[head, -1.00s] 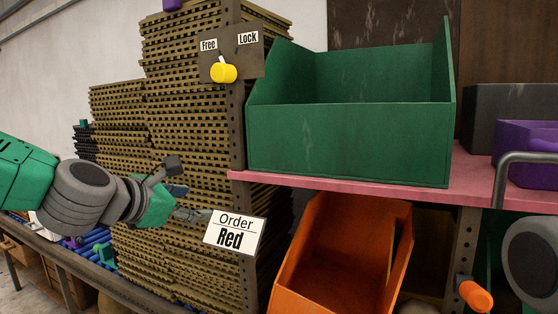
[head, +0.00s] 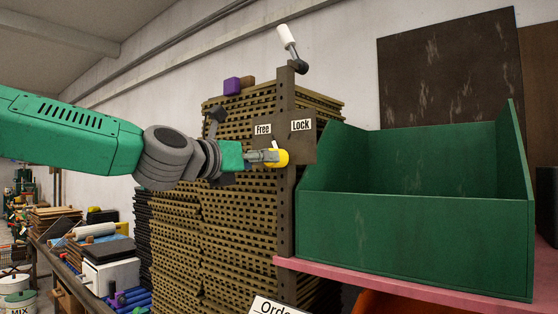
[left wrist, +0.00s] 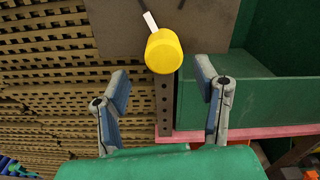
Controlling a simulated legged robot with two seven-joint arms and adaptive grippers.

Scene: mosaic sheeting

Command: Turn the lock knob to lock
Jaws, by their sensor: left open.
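The yellow lock knob (head: 281,158) sits on a dark brown plate (head: 304,150) fixed to a perforated post. The plate carries a "Free" label (head: 262,129) on the left and a "Lock" label (head: 301,125) on the right. In the left wrist view, the yellow knob (left wrist: 164,53) has a white pointer (left wrist: 150,20) tilted up and left, toward the Free side. My left gripper (head: 264,156) is at the knob from the left in the head view. In the left wrist view my left gripper (left wrist: 161,72) is open, its fingers apart on either side below the knob. My right gripper is out of view.
A green bin (head: 420,235) stands on a pink shelf (head: 400,285) right of the post. Stacked brown lattice sheets (head: 235,220) stand behind my left gripper. A white-handled lever (head: 287,38) rises above the post.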

